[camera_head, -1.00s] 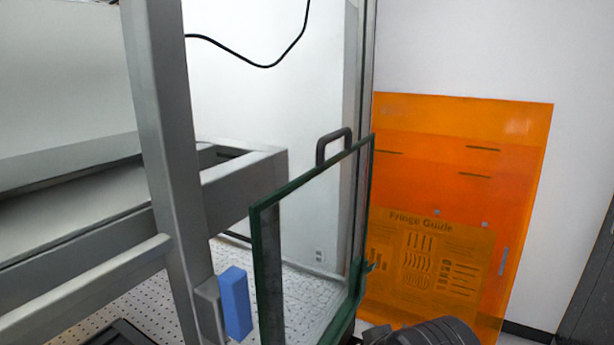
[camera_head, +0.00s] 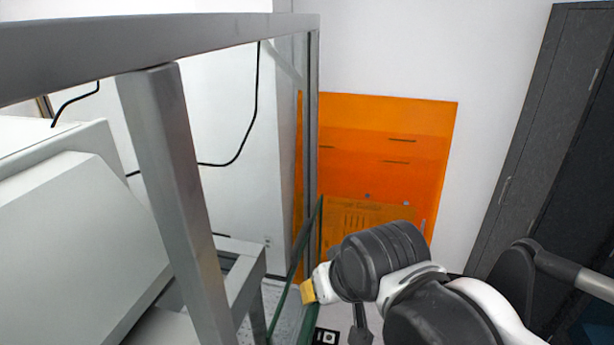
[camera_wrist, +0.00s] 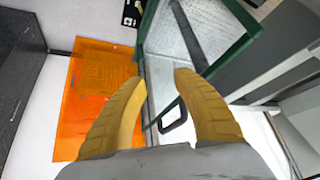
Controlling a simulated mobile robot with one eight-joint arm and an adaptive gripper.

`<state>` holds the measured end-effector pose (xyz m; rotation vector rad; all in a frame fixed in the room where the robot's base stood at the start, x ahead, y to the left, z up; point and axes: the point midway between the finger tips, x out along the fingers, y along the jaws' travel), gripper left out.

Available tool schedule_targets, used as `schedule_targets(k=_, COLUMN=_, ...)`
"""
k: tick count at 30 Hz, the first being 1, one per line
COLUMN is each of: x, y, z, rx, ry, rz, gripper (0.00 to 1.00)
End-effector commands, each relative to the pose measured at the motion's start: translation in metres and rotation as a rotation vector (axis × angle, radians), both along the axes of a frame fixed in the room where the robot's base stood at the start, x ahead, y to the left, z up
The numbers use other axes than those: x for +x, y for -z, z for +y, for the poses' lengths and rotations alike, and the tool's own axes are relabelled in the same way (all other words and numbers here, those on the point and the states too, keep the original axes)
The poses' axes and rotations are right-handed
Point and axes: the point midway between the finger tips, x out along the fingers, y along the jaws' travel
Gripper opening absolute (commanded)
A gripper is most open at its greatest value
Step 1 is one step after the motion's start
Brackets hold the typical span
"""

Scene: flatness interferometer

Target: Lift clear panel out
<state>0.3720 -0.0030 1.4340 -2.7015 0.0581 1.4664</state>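The clear panel (camera_head: 293,268) has green edges and stands upright in the grey frame, low in the head view. In the wrist view the clear panel (camera_wrist: 170,58) fills the upper middle, with its dark handle (camera_wrist: 176,121) showing between my fingers. My gripper (camera_head: 307,291) has its yellow fingertips beside the panel in the head view. In the wrist view my gripper (camera_wrist: 161,80) is open, one finger on each side of the handle. I cannot tell whether a finger touches it. In the head view the handle is hidden or too small to make out.
An orange translucent sheet (camera_head: 385,150) leans against the wall behind. Grey frame bars (camera_head: 180,200) stand at left, with a light grey housing (camera_head: 70,230) behind them. A dark cabinet (camera_head: 540,130) stands at right. A black cable (camera_head: 250,120) hangs at the back.

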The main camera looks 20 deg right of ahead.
Motion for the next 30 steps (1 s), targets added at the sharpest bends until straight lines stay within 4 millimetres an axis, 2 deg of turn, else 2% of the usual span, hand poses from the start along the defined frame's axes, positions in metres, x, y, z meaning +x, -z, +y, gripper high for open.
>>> schedule_targets(k=1, x=0.007, y=-0.035, z=-0.001, rx=0.014, ry=0.024, rz=0.017, gripper=0.35)
schedule_targets(k=3, x=0.024, y=-0.064, z=-0.002, rx=0.052, ry=0.094, rz=0.065, gripper=0.35)
schedule_targets(k=9, x=0.072, y=-0.076, z=-0.005, rx=0.15, ry=0.312, rz=0.201, gripper=0.35)
schedule_targets(k=13, x=0.092, y=-0.076, z=-0.007, rx=0.184, ry=0.412, rz=0.257, gripper=0.35)
schedule_targets(k=20, x=0.104, y=-0.067, z=-0.008, rx=0.198, ry=0.461, rz=0.284, gripper=0.35)
schedule_targets(k=30, x=0.121, y=-0.01, z=-0.009, rx=0.197, ry=0.458, rz=0.283, gripper=0.35)
